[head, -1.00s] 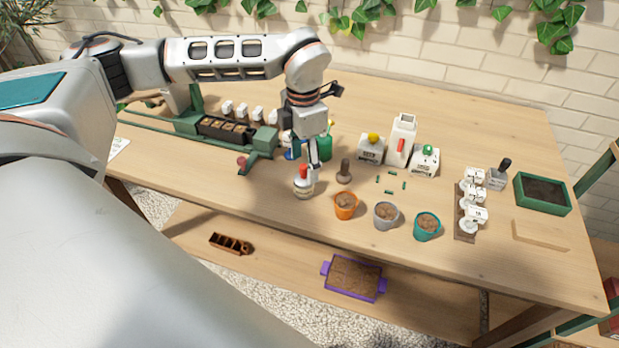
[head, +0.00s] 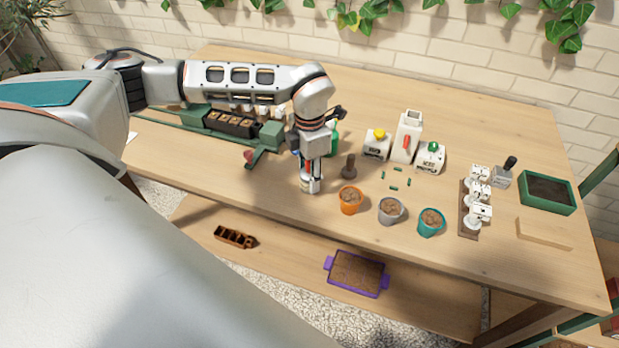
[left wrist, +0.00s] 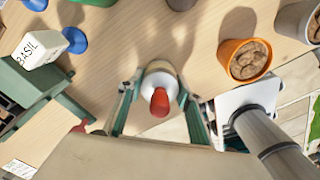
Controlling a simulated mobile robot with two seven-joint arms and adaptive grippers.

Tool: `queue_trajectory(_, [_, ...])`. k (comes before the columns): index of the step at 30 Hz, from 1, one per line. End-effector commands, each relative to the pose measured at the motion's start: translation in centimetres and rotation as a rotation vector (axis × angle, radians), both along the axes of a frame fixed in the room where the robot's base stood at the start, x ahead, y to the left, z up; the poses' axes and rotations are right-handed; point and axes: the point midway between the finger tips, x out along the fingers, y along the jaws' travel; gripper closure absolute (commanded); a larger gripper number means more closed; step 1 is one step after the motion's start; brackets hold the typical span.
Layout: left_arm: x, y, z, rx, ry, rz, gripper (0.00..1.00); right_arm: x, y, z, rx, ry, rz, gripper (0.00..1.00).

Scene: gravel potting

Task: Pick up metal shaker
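The shaker (head: 309,187) is a small round, pale metallic container near the front edge of the table. In the left wrist view its white domed top and red tip (left wrist: 160,102) face the camera. It stands upright on the wood. My left gripper (head: 311,178) is lowered over it from above and hides much of it in the head view. In the left wrist view the two fingers of the gripper (left wrist: 160,110) are apart, one on each side of the shaker, with small gaps showing. My right gripper is not in view.
An orange pot (head: 350,200), a grey pot (head: 390,211) and a teal pot (head: 431,222) stand to the right. A green-ended rack (head: 268,135) is at the left. The table edge is just in front.

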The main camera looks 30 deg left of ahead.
Motion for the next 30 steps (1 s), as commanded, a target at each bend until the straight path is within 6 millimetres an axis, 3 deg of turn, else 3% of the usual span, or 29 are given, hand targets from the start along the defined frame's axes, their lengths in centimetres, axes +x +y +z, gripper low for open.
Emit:
queue_trajectory(2, [0.0,0.0,0.0,0.001,-0.001,0.0,0.89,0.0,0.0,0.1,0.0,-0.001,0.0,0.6])
queue_trajectory(17, [0.1,0.0,1.1,0.0,-0.004,-0.001,0.89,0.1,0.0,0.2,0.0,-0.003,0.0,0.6])
queue_trajectory(23, [0.2,0.0,4.2,0.0,-0.006,0.0,0.89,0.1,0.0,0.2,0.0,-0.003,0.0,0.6])
queue_trajectory(30, [0.2,0.0,10.8,0.001,-0.009,0.0,0.89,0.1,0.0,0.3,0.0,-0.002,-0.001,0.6])
